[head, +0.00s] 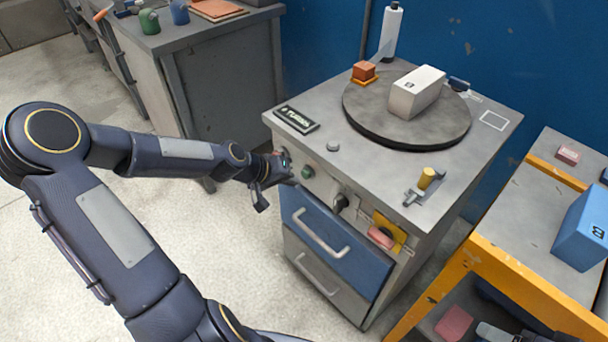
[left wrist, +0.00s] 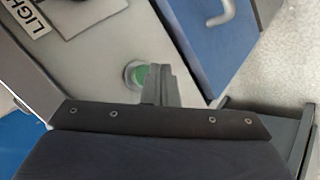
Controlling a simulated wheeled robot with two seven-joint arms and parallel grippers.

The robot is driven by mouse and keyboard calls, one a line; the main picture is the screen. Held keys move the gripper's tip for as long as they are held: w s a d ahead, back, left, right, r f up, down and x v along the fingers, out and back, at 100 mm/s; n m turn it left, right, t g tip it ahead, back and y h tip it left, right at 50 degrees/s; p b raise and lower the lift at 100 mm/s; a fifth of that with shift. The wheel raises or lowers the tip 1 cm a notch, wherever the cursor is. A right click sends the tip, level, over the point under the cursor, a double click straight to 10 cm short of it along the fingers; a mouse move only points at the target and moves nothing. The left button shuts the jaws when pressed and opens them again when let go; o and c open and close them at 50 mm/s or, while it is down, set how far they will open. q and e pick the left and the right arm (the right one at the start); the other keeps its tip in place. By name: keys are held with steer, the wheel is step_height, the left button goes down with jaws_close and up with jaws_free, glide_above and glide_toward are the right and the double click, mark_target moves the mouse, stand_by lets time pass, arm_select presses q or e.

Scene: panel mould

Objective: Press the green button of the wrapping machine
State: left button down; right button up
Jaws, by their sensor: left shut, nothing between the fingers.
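The wrapping machine (head: 285,127) is a grey cabinet with a round dark turntable on top. Its green button (head: 307,171) sits on the front panel near the upper left corner. My left gripper (head: 277,172) is shut and empty, close to the panel just left of the button. In the left wrist view the green button (left wrist: 140,75) has a pale ring, and the closed fingers (left wrist: 160,86) of my left gripper cover its right edge. I cannot tell whether the fingertips touch it. My right gripper is not in view.
A white box (head: 416,92) and a small orange block (head: 364,71) stand on the turntable. A black knob (head: 340,202) and a red button on a yellow plate (head: 382,236) are farther right on the front. A yellow-framed cart (head: 447,279) stands at right.

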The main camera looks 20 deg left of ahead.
arm_select(q)
steer(key=shift+w, duration=0.1)
stand_by(0.6)
steer(key=shift+w+d, duration=0.15)
steer(key=shift+w, duration=0.2)
